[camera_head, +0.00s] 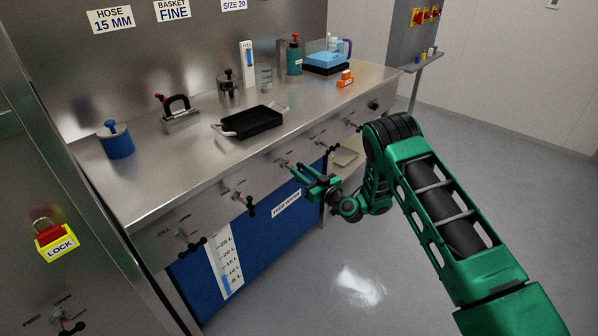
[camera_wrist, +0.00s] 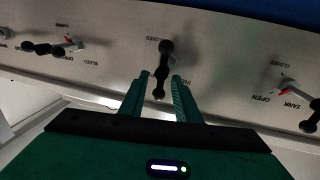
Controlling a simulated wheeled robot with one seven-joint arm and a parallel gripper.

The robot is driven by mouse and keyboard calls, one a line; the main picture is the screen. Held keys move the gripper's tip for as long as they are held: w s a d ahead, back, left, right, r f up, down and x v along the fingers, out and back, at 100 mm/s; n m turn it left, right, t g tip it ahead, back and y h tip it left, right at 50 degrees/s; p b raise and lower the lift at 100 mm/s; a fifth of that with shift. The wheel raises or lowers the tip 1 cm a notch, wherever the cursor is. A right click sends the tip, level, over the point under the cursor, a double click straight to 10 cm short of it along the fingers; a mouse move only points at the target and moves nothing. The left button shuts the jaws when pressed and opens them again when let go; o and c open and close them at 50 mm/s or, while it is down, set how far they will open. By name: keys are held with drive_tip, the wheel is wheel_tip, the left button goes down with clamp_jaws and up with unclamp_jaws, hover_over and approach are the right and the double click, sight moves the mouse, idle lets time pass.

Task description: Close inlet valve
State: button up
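In the wrist view a dark valve handle (camera_wrist: 165,62) on the steel panel lies between the two fingertips of my gripper (camera_wrist: 161,80). The fingers are apart, with a gap beside the handle, so the gripper is open around it. The upside-down label by its base reads CLOSED; the one near its free end is partly hidden, so I cannot confirm the valve's name. In the head view my gripper (camera_head: 304,178) is at the counter's front panel, near a valve with a red mark (camera_head: 285,164).
A TANK valve (camera_wrist: 288,92) and a BLEED valve (camera_wrist: 62,46) flank this handle in the wrist view. A black tray (camera_head: 253,122) and a blue canister (camera_head: 115,140) stand on the counter. A red-and-yellow lock (camera_head: 57,240) hangs at left. The floor (camera_head: 370,280) is clear.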

drive_tip(key=shift+x, duration=0.85)
drive_tip(key=shift+c, duration=0.3)
drive_tip(key=shift+d, duration=0.1)
clamp_jaws()
drive_tip(key=shift+w, duration=0.1)
